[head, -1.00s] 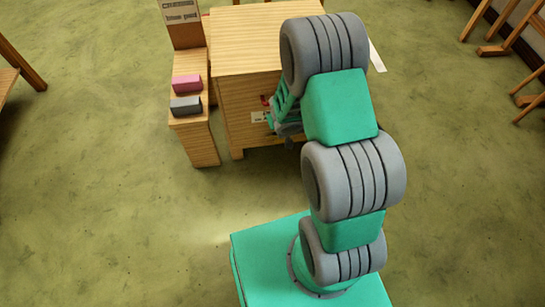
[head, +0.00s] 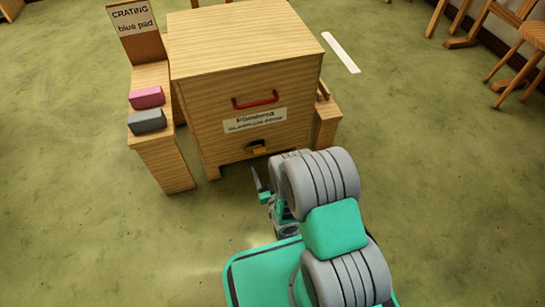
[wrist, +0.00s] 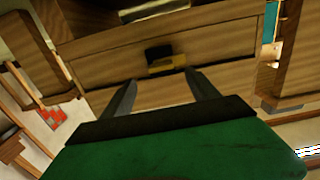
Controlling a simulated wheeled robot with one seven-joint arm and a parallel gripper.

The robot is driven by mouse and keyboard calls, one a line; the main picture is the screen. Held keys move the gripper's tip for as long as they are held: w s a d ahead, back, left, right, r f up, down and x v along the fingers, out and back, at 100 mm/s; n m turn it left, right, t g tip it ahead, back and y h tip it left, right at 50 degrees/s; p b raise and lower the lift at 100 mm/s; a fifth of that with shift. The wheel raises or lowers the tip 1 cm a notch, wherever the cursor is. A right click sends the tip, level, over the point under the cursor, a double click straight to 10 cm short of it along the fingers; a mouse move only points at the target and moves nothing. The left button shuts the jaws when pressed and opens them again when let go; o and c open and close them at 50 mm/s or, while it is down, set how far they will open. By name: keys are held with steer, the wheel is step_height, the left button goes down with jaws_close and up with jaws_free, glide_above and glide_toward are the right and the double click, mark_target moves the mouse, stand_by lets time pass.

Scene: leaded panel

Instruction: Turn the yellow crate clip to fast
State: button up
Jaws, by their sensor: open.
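The wooden crate (head: 215,100) stands ahead with a printed label (head: 255,121) on its front. The yellow clip (head: 257,148) sits low on that front, below the label, with a dark part beside it. In the wrist view the yellow clip (wrist: 167,65) lies roughly level across the crate front, its dark part (wrist: 158,52) above it. My gripper (wrist: 163,90) is open and empty; its two dark fingers point up toward the clip, one to each side of it in the picture, apart from it. In the head view my gripper (head: 262,183) is low in front of the crate.
A red handle (head: 255,99) is above the label. A side stand (head: 163,165) on the left carries a pink block (head: 146,97) and a grey block (head: 147,120). Another wooden piece (head: 327,118) stands at the crate's right. Green floor is clear in front.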

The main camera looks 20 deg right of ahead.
mark_target(255, 151)
steer(key=w+b, duration=0.2)
steer(key=w, duration=0.5)
steer(key=shift+w, duration=0.4)
steer(key=shift+r, duration=0.1)
steer(key=c, duration=1.4)
